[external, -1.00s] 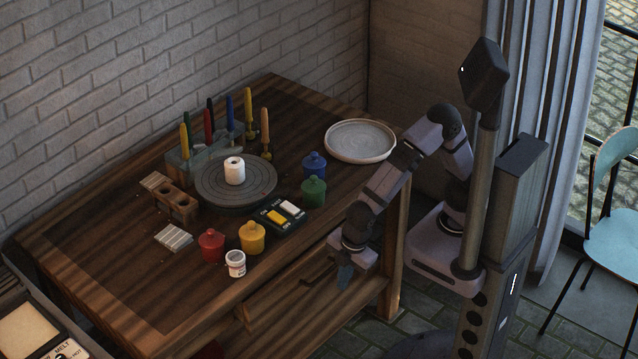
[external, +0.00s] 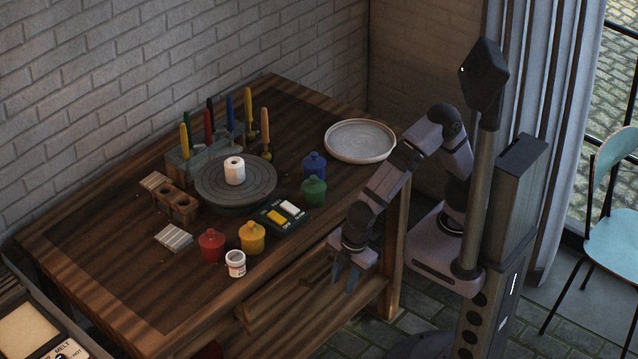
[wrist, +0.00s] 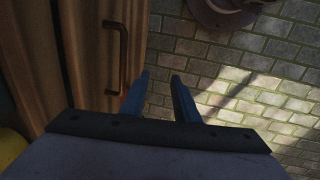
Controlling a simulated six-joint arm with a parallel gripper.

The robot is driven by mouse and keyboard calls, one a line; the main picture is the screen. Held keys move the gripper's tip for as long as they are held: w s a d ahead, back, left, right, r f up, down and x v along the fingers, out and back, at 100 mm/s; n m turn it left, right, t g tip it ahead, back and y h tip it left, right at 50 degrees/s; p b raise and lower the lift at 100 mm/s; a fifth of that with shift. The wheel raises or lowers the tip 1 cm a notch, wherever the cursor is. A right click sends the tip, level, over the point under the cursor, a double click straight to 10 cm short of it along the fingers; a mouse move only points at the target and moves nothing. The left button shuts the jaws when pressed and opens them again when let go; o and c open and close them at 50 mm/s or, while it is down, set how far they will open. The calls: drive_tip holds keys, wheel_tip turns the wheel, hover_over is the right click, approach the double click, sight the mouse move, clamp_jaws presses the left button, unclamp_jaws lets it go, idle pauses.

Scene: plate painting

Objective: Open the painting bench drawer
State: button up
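The bench drawer (external: 275,310) is a wooden front under the table top, and it looks shut. Its dark bar handle (external: 318,277) shows on the drawer front; in the wrist view the handle (wrist: 116,58) is upright at the upper left. My gripper (external: 346,280) hangs in front of the bench, to the right of the handle in the external view. In the wrist view its two blue fingers (wrist: 163,80) are apart with nothing between them. The handle lies left of the fingers, outside them.
The bench top (external: 130,290) holds red (external: 211,246), yellow (external: 252,238), green (external: 313,191) and blue (external: 314,166) pots, a turntable (external: 212,189) and a plate (external: 360,141). A white jar (external: 235,264) stands near the front edge. Brick floor (wrist: 245,75) lies clear beneath the fingers.

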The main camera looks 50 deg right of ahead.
drive_tip(key=shift+r, duration=0.1)
wheel_tip(320, 180, up, 7)
drive_tip(key=s+p, duration=0.1)
drive_tip(key=shift+s, duration=0.2)
drive_tip(key=shift+w+p, duration=0.1)
drive_tip(key=shift+p, duration=0.2)
drive_tip(key=p, duration=0.6)
approach(320, 277)
drive_tip(key=shift+w+f+b, duration=0.1)
drive_tip(key=shift+w+f, duration=0.15)
drive_tip(key=shift+f, duration=0.95)
drive_tip(key=shift+w+f+b, duration=0.15)
drive_tip(key=shift+w+f, duration=0.05)
drive_tip(key=shift+f, duration=1)
drive_tip(key=shift+w+f+b, duration=0.1)
drive_tip(key=shift+w+f, duration=0.15)
drive_tip(key=shift+f, duration=0.95)
clamp_jaws()
